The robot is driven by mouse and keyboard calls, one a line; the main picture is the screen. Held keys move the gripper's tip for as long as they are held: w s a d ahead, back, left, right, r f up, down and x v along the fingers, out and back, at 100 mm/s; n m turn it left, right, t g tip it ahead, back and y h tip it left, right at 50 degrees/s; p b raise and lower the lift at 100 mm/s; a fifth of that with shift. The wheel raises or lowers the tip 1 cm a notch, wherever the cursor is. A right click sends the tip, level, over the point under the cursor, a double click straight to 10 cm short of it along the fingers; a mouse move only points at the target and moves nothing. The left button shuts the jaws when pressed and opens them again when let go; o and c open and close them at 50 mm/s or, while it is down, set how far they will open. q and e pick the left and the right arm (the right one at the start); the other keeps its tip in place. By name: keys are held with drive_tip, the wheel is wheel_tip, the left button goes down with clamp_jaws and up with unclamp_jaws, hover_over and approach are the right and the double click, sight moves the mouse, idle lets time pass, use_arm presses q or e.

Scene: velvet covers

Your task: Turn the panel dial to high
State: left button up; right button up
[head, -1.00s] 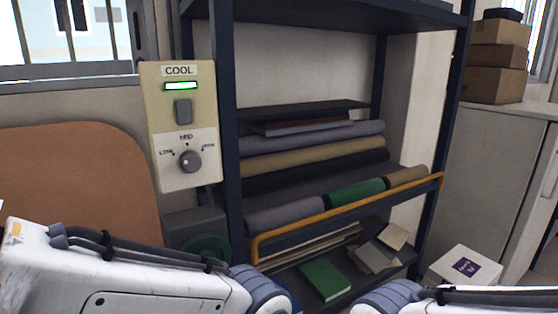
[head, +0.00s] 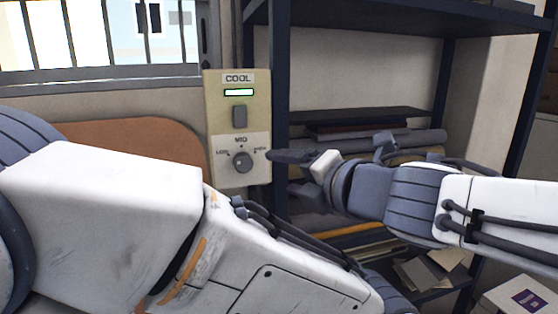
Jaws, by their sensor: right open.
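A beige wall panel (head: 258,100) labelled COOL is at left of centre in the head view. It has a lit bar, a grey switch and a round grey dial (head: 242,162) low on a white plate. LOW, MID and HIGH marks sit around the dial; I cannot tell for sure which one it points at. My right gripper (head: 284,172) is open and empty, just right of the dial, its fingers pointing left. The upper fingertip overlaps the panel's right edge near HIGH; contact cannot be told. My left gripper is out of view; only its arm shows.
A dark metal shelf (head: 279,60) with rolls of fabric (head: 425,137) stands right behind my right arm. A brown rounded board (head: 120,140) is left of the panel, partly behind my left arm. A barred window is above. A white box (head: 510,299) is at lower right.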

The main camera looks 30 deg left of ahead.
sight(246, 164)
drive_tip(key=shift+n+g+y, duration=0.3)
drive_tip(key=shift+n+g, duration=0.2)
drive_tip(key=shift+n, duration=0.3)
drive_tip(key=x, duration=0.7)
drive_tip(key=s+x, duration=0.1)
drive_tip(key=x, duration=0.3)
drive_tip(key=shift+s+a+r, duration=0.1)
drive_tip(key=shift+a+r, duration=0.15)
drive_tip(key=shift+r, duration=0.15)
clamp_jaws()
